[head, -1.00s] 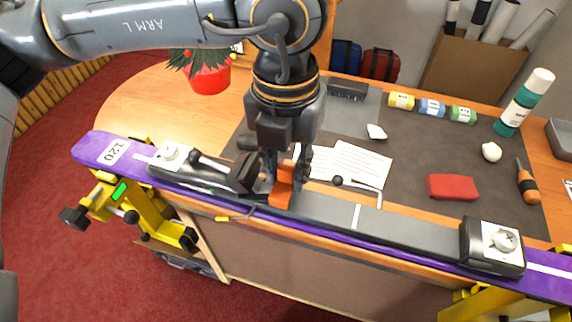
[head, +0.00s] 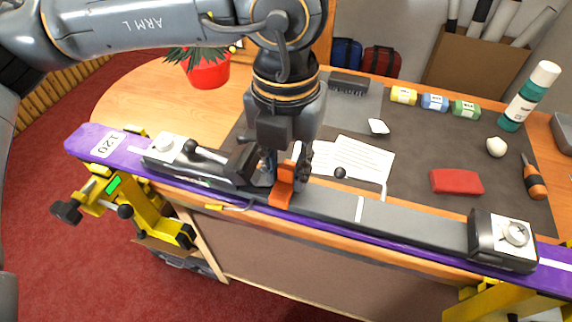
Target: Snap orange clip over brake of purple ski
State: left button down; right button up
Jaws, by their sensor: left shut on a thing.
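The purple ski (head: 90,143) lies across the yellow vises along the front of the bench, with a "120" label at its left end. Its binding has a heel piece (head: 178,147) at the left and a toe piece (head: 503,240) at the right. The brake arm (head: 232,207) shows with a yellow tip at the ski's near edge. My left gripper (head: 285,172) points down over the ski just right of the heel piece, shut on the orange clip (head: 282,194). The clip is at the ski's top by the brake; whether it is seated is hidden. My right gripper is not in view.
Yellow vises (head: 150,215) hold the ski from below. Behind it on the dark mat lie paper sheets (head: 360,165), a red block (head: 456,181), several small rolls and an orange-handled tool (head: 533,180). A potted plant (head: 208,70) stands at the back left.

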aim_at(285, 167)
pick_arm(q)
jog(key=shift+f, duration=0.1)
jog(key=c, duration=1)
grip_release()
jog(key=shift+a, duration=0.1)
jog(key=o, duration=0.5)
jog(key=shift+d, duration=0.2)
jog(key=shift+a, duration=0.15)
jog(key=shift+r+p, duration=0.4)
jog(key=shift+r, duration=0.4)
jog(key=shift+r+p, duration=1.8)
jog(key=shift+r, duration=2.45)
